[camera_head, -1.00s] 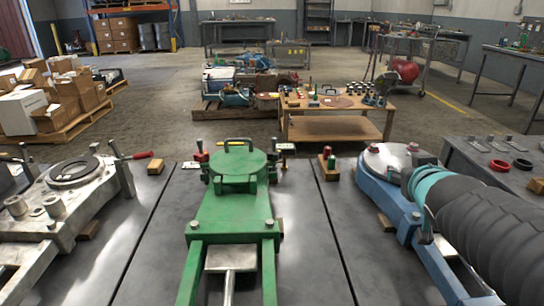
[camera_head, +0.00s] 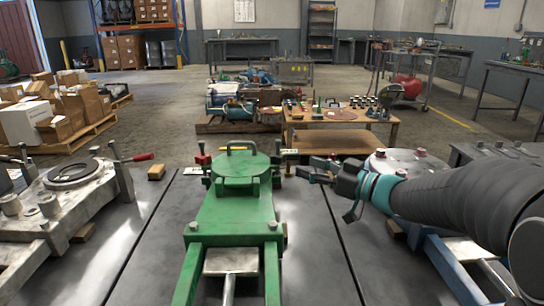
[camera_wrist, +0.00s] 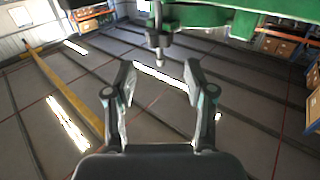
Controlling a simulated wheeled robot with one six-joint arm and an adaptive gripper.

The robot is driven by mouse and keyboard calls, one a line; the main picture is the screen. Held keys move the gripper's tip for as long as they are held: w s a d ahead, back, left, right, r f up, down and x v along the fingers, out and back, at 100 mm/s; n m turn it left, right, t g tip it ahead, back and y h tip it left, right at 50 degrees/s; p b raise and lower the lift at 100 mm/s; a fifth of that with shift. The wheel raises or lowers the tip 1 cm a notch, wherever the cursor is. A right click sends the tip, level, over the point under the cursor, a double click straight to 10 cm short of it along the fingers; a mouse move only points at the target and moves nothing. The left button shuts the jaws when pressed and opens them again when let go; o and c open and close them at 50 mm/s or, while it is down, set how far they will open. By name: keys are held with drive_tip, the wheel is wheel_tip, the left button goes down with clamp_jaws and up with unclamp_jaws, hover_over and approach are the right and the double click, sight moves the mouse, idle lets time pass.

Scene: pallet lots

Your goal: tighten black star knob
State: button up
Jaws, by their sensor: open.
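The green fixture (camera_head: 235,210) stands on the dark table in the middle of the head view. Small clamp posts stand on both sides of its round top. I cannot make out a black star knob for certain. My gripper (camera_head: 308,173) is just right of the fixture's right-hand posts, pointing left, apart from them. In the wrist view my gripper (camera_wrist: 160,80) has its two fingers spread, with nothing between them. A dark stem with a pale tip (camera_wrist: 159,50) shows beyond the fingers, by the green body (camera_wrist: 215,15) at the top edge.
A grey fixture (camera_head: 65,190) with a red-handled clamp stands at the left. A blue fixture (camera_head: 440,250) is partly behind my arm at the right. A wooden bench (camera_head: 335,134) with small parts stands behind.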

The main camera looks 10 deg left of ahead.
sight(271, 154)
drive_tip(key=x, duration=1.2)
drive_tip(key=shift+w+a+b, duration=0.1)
drive_tip(key=shift+w+b, duration=0.05)
drive_tip(key=shift+b, duration=0.15)
drive_tip(key=shift+f, duration=0.1)
drive_tip(key=c, duration=1)
